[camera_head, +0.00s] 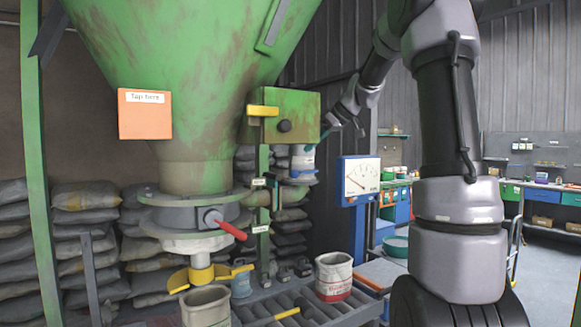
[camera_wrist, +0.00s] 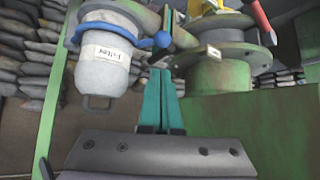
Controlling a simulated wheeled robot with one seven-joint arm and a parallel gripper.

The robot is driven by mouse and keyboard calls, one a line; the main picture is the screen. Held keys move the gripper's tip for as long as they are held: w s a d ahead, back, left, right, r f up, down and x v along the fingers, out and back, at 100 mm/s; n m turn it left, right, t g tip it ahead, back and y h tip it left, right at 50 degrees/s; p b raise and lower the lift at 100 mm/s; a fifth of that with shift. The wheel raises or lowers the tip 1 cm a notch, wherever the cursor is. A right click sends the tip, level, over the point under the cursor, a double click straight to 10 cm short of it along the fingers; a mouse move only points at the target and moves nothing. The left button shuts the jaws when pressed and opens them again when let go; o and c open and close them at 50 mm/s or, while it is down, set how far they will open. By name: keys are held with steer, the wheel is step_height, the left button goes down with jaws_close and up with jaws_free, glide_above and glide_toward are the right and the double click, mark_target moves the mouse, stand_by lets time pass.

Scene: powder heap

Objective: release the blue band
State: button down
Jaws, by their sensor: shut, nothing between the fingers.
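The blue band (camera_wrist: 143,43) runs around the upper part of a pale grey canister labelled "Filter" (camera_wrist: 98,72) in the wrist view. A short lever with a round blue knob (camera_wrist: 162,40) sticks out from the band's right side. In the head view the canister (camera_head: 303,160) is small, with blue at its lower end (camera_head: 302,174). My gripper (camera_wrist: 161,70) has its teal fingers together and empty. Their tips are just below the knob in the wrist view; I cannot tell whether they touch it. In the head view my gripper is small and partly unclear.
A green hopper (camera_head: 190,60) with an orange "Tap here" plate (camera_head: 145,114) fills the left. A red-handled valve (camera_head: 230,228) sits below it. A gauge (camera_head: 360,180) stands right of the canister. Stacked sacks line the back.

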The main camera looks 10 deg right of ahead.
mark_target(293, 165)
steer(key=shift+f, duration=0.1)
steer(key=x, duration=1)
steer(key=shift+d, duration=0.1)
